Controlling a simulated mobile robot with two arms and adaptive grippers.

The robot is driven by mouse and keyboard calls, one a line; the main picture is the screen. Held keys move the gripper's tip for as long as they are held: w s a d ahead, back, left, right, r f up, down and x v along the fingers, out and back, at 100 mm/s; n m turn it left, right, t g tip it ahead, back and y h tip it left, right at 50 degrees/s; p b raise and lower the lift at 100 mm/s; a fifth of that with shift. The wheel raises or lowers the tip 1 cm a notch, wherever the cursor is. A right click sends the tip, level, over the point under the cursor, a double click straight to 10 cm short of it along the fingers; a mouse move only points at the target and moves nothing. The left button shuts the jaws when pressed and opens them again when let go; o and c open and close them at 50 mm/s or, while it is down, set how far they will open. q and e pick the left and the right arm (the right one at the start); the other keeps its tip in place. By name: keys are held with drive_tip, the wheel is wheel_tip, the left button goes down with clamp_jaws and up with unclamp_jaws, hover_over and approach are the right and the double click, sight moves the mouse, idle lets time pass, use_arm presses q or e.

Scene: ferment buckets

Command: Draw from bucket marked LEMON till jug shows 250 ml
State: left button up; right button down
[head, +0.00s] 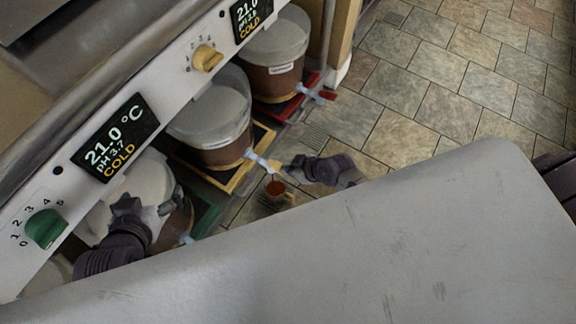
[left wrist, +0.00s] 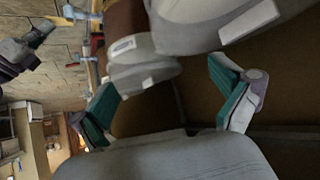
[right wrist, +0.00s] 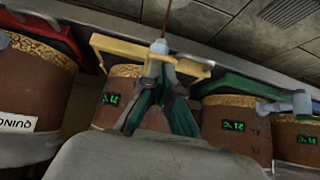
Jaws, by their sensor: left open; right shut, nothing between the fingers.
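A small jug (head: 276,188) with reddish-brown liquid stands on the floor under the middle bucket's tap (head: 262,162). Its scale is too small to read. The middle bucket (head: 212,118) stands in a yellow-edged tray; its label is not readable. In the right wrist view a thin reddish stream (right wrist: 166,18) runs from that tap (right wrist: 159,47). My right gripper (head: 285,168) is shut and empty at the yellow tap handle; its fingers also show in the right wrist view (right wrist: 160,82). My left gripper (head: 140,208) is open and empty by the bucket in the green tray (head: 205,217).
A bucket in a red tray (head: 275,110) stands behind, with a red-handled tap (head: 325,95). A panel with a green knob (head: 44,228) and yellow knob (head: 206,58) overhangs the buckets. Tiled floor (head: 440,110) is clear at right.

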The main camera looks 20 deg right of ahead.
use_arm(q)
drive_tip(key=s+a+f+g+p, duration=0.1)
drive_tip(key=s+a+f+g, duration=0.1)
drive_tip(key=s, duration=0.3)
drive_tip(key=shift+f+g+y, duration=0.4)
drive_tip(key=shift+f+g, duration=0.1)
drive_tip(key=shift+g, duration=0.2)
use_arm(e)
drive_tip(key=shift+r, duration=0.6)
use_arm(q)
drive_tip(key=shift+d, duration=0.1)
drive_tip(key=shift+s, duration=0.15)
